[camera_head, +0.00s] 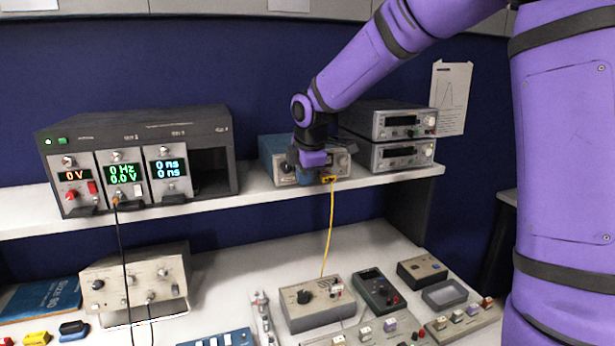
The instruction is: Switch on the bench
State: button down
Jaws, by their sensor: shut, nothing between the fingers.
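The bench is a white work surface (220,282) with a white shelf (230,205) above it. On the shelf's left, a dark instrument rack (140,128) has three lit displays and a small green light. A blue-sided instrument (275,158) stands mid-shelf, with a yellow cable at its front. My gripper (309,172) is shut and empty, in front of this instrument and hiding part of its panel. I cannot tell whether it touches the panel. Two stacked grey instruments (398,139) stand to its right, with dark displays.
The yellow cable (330,228) hangs to a grey box (316,302) on the bench. A black cable (123,250) hangs from the rack past a beige instrument (137,283). Several small boxes crowd the bench front. The shelf is bare between the rack and the blue-sided instrument.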

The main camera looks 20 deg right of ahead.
jog(key=shift+w, duration=0.1)
jog(key=shift+w+f, duration=0.15)
jog(key=shift+w, duration=0.05)
dwell(0.5)
jog(key=shift+r, duration=0.9)
